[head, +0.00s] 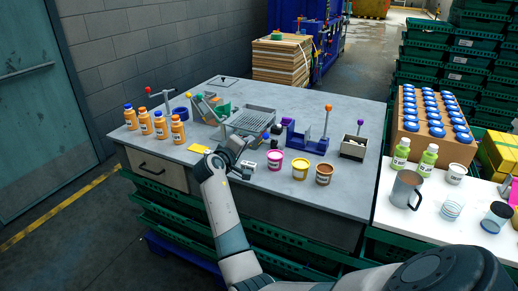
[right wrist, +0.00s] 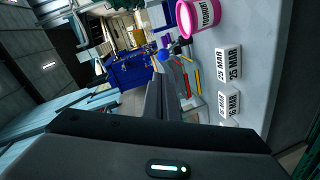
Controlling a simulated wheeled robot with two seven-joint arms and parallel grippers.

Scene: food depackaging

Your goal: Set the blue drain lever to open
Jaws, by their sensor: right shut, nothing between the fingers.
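A blue ball knob (right wrist: 163,54) shows in the right wrist view, just beyond my fingertips; I take it for the blue drain lever's knob. Its lever arm and setting are too small to tell. A grey grid tray (head: 250,121) sits on the grey table in the head view, just beyond my right gripper. My right gripper (head: 252,143) is shut and empty, low over the table's front middle. It also shows in the right wrist view (right wrist: 160,85), its fingers together and pointing toward the knob. A gap to the knob cannot be judged. My left gripper is not in view.
A pink yogurt tub (head: 275,160), a yellow tub (head: 300,169) and a brown tub (head: 324,174) stand right of the gripper. White date blocks (right wrist: 229,63) lie close by. Orange bottles (head: 161,125) stand left. A blue holder (head: 305,139) and an orange-knobbed lever (head: 328,108) are behind.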

